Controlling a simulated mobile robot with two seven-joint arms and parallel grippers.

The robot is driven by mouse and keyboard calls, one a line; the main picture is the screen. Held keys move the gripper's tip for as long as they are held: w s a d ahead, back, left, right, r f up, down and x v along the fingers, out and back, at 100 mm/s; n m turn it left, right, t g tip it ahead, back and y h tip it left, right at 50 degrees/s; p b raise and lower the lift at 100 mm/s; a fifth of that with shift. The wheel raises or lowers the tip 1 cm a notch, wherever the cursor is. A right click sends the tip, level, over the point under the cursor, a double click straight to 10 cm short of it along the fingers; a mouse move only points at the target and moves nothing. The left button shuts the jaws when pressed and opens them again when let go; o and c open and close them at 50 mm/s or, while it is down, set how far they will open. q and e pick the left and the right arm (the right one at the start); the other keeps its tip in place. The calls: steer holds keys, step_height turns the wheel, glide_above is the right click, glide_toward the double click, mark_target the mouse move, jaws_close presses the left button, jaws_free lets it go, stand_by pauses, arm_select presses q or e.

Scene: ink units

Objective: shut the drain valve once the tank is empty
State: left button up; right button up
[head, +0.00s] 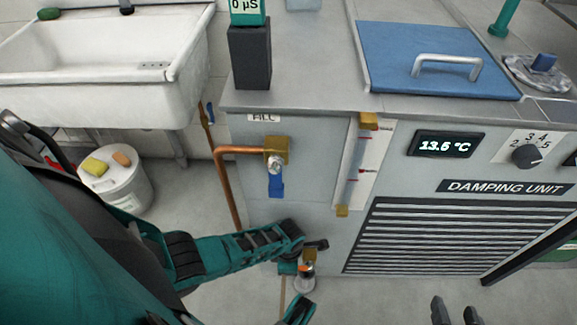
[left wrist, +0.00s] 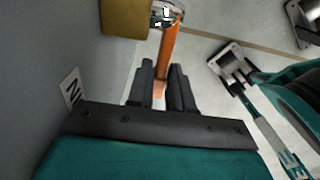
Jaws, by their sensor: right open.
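The drain valve (head: 309,256) sits low on the front of the damping unit, a brass body with an orange part below it. My left gripper (head: 318,244) is right at it and partly hides it. In the left wrist view, an orange bar (left wrist: 166,52) runs in line with the gap between the left gripper's fingers (left wrist: 162,80), beside a brass block (left wrist: 125,18). I cannot tell whether the fingers touch the bar. The tank's sight tube (head: 352,165) has red marks; its level is too small to read. My right gripper (head: 455,312) is open and empty at the bottom edge.
The fill valve (head: 277,152), with a blue lever hanging down, is above the drain valve on a copper pipe (head: 228,185). A metal floor drain (head: 304,284) lies below. A white bucket (head: 122,185) with sponges and a sink (head: 110,85) stand at left.

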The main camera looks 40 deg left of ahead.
arm_select(q)
jaws_close()
stand_by(0.3)
steer(key=shift+w+d+r+y+p, duration=0.1)
steer(key=shift+r+y+p, duration=0.2)
steer(key=shift+p, duration=0.1)
steer(key=shift+g, duration=0.3)
steer(key=shift+o, duration=1.9)
jaws_free()
